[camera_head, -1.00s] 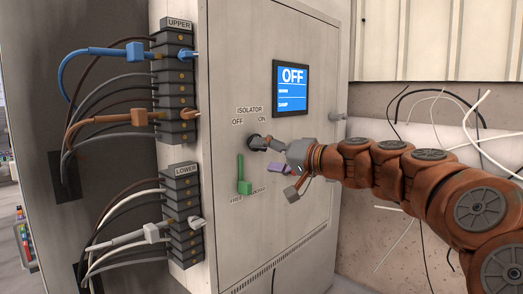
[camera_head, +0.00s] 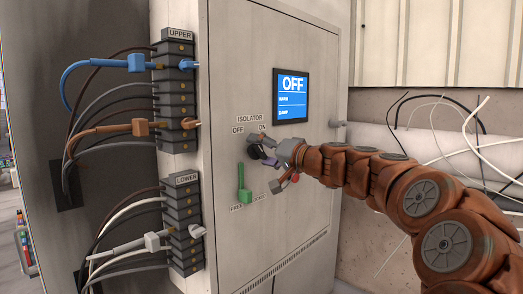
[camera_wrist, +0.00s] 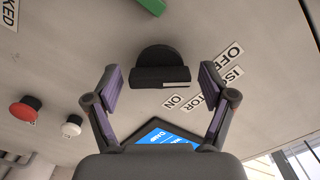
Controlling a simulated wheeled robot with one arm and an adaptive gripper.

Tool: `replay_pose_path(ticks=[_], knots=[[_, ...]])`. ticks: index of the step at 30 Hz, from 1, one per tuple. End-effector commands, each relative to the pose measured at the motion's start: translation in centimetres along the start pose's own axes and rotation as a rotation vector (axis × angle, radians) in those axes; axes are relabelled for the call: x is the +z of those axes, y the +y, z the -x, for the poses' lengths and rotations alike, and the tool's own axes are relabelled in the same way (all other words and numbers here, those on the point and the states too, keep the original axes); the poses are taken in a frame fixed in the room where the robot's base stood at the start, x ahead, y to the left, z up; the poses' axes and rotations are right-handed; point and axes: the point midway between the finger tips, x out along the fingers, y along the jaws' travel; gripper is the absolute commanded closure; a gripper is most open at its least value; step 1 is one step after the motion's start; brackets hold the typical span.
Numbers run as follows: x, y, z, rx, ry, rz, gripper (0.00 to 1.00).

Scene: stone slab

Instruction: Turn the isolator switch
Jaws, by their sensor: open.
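The isolator switch is a black round knob with a raised bar grip. In the wrist view the knob (camera_wrist: 158,62) sits just ahead, between the fingers, with a pale stripe on one end of its bar. In the head view the dark knob (camera_head: 254,153) is on the cabinet door below the ISOLATOR label, partly covered by my gripper (camera_head: 264,150). In the wrist view my gripper (camera_wrist: 160,78) is open, one purple-padded finger on each side of the knob, with visible gaps. The screen (camera_head: 291,96) reads OFF.
A green lever (camera_head: 243,190) sits just below the knob. A red button (camera_wrist: 25,108) and white button (camera_wrist: 71,126) lie to the side in the wrist view. Upper terminal blocks (camera_head: 176,100) and lower ones (camera_head: 184,225) with cables are left. Loose wires hang behind my arm.

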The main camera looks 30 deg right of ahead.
Motion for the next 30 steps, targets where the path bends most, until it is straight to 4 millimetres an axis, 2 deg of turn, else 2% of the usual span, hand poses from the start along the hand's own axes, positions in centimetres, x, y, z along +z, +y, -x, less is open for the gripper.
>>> replay_pose_path(ticks=[5,23,30], knots=[[0.0,0.01,0.0,0.0,0.0,0.0,0.18],[0.01,0.04,0.02,0.001,0.0,0.0,0.78],[0.0,-0.02,0.0,0.001,-0.001,-0.02,0.78]])
